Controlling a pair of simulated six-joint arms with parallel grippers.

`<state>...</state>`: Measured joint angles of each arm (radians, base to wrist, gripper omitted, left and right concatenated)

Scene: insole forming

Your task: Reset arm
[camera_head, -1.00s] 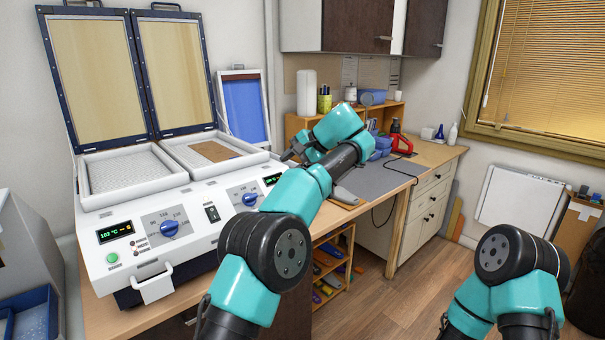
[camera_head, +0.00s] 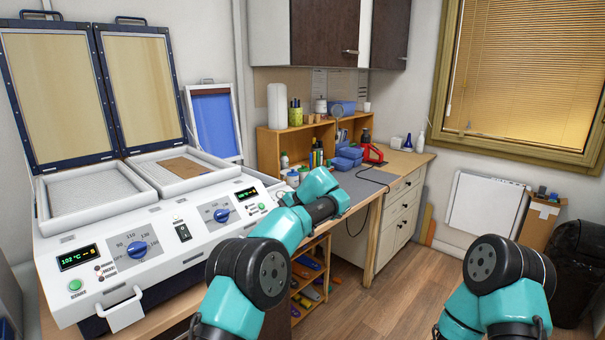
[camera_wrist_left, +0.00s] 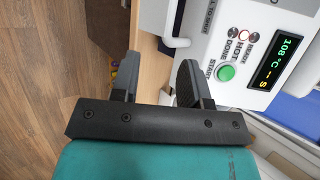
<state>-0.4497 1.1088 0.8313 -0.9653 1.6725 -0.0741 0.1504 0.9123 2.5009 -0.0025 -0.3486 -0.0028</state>
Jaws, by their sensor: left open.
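My left arm (camera_head: 282,228) rises in the middle of the head view and bends over the table edge beside the machine's right front corner. Its gripper is mostly hidden there behind its own wrist. In the left wrist view the left gripper (camera_wrist_left: 156,78) is open, its two dark fingers apart with nothing between them. The machine's control panel, with a green start button (camera_wrist_left: 227,73) and a display, lies beyond the right finger. My right arm (camera_head: 505,285) is folded at the lower right; its gripper is out of view.
The white two-bay forming machine (camera_head: 150,235) stands at left, both lids (camera_head: 150,90) raised. A flat brown piece (camera_head: 187,167) lies in its right bay. A grey mat (camera_head: 360,187), blue bins (camera_head: 347,158) and a red tool (camera_head: 372,152) lie on the bench behind. The floor (camera_head: 370,290) between the arms is clear.

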